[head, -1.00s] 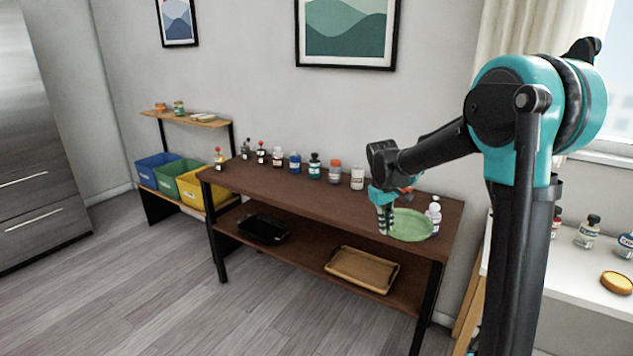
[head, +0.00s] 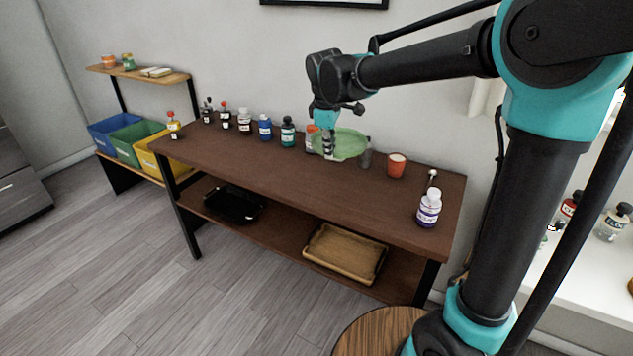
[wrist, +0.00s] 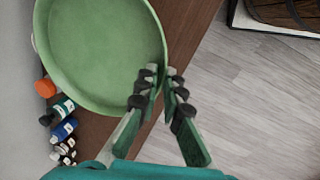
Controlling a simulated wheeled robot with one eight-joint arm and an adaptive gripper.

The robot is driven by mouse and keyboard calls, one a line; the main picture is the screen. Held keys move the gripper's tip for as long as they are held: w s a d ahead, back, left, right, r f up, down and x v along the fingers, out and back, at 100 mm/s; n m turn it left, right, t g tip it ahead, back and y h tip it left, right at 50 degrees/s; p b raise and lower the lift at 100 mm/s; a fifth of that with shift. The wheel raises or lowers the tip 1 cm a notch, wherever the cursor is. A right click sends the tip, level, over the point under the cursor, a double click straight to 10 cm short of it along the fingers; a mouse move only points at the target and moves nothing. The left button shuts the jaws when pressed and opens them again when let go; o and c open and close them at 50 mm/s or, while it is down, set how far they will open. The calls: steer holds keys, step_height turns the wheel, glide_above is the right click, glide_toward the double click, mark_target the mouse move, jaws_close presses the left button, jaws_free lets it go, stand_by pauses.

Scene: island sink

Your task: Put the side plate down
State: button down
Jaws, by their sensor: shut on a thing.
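The side plate is a round, shallow green plate (head: 346,144) in the head view, over the back part of the brown table (head: 270,168). It also shows large in the wrist view (wrist: 100,50). My gripper (head: 328,150) is shut on the plate's near rim, and the fingers also show in the wrist view (wrist: 163,82). The plate appears raised above the tabletop, roughly level.
Several small bottles stand along the table's back edge, including a teal one (head: 287,131). A grey shaker (head: 366,156), an orange candle (head: 396,165) and a white bottle (head: 429,208) stand to the right. The table's front middle is clear. A wooden tray (head: 345,253) lies below.

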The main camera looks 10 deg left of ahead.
mark_target(329, 202)
steer(key=s+x, duration=0.1)
steer(key=x, duration=0.4)
steer(key=s+x, duration=0.1)
steer(key=x, duration=0.4)
steer(key=s+x, duration=0.1)
steer(key=x, duration=0.5)
steer(key=shift+s+a+f, duration=0.2)
steer(key=shift+a+f, duration=0.1)
steer(key=shift+f, duration=0.1)
steer(key=c, duration=2.1)
jaws_free()
steer(key=o, duration=0.4)
steer(key=shift+r, duration=0.1)
steer(key=v, duration=1.2)
steer(key=shift+d, duration=0.1)
